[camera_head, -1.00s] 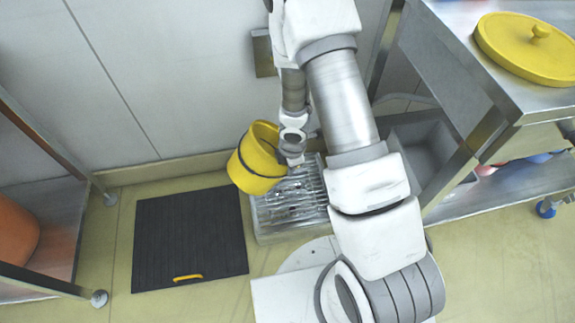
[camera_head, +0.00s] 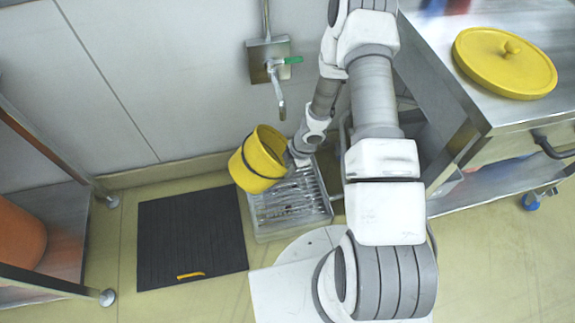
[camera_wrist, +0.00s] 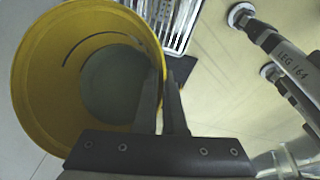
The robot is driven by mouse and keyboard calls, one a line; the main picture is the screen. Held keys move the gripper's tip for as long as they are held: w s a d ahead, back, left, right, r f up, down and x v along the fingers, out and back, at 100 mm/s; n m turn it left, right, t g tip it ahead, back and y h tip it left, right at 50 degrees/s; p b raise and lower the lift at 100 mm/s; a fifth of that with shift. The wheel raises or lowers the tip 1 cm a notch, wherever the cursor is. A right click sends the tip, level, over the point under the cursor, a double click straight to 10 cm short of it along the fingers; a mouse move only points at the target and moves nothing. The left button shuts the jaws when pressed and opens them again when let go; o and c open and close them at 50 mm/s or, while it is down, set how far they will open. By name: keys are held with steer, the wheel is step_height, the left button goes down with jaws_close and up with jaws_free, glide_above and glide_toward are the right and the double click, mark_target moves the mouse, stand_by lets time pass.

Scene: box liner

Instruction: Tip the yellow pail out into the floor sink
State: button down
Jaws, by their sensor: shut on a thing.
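The yellow pail (camera_head: 256,164) hangs tilted, its mouth toward the upper right, over the left end of the floor sink in the head view. In the wrist view I look into the pail (camera_wrist: 35,75); a grey-green round patch shows inside, and I cannot tell if it is liquid or the bottom. My gripper (camera_wrist: 163,92) is shut on the pail's wall, one finger inside and one outside. My gripper (camera_head: 297,153) is at the pail's right side in the head view. The floor sink (camera_head: 328,213) has a metal grate, which also shows in the wrist view (camera_wrist: 172,18).
A black mat (camera_head: 190,235) with a yellow handle-like piece lies left of the sink. A wall tap (camera_head: 272,66) with a green lever is above it. A steel table (camera_head: 510,108) with a yellow lid (camera_head: 505,62) stands right. A shelf with an orange container (camera_head: 18,237) is left.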

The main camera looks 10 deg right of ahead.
steer(key=shift+d+y+p, duration=0.2)
steer(key=shift+y+p, duration=0.2)
steer(key=shift+p, duration=0.85)
steer(key=shift+d+f+g+y, duration=0.35)
steer(key=shift+f+y, duration=0.25)
steer(key=shift+f, duration=0.2)
steer(key=w+d+f+g+y+b, duration=0.1)
steer(key=d+f+g+y+b, duration=0.1)
steer(key=d+f+y+b, duration=0.4)
steer(key=shift+w+d+f+m+y+b, duration=0.15)
steer(key=shift+w+f+m+y+b, duration=0.25)
steer(key=shift+f+y+b, duration=1)
steer(key=shift+h+b, duration=0.4)
steer(key=shift+b, duration=0.3)
steer(key=shift+s+f, duration=0.1)
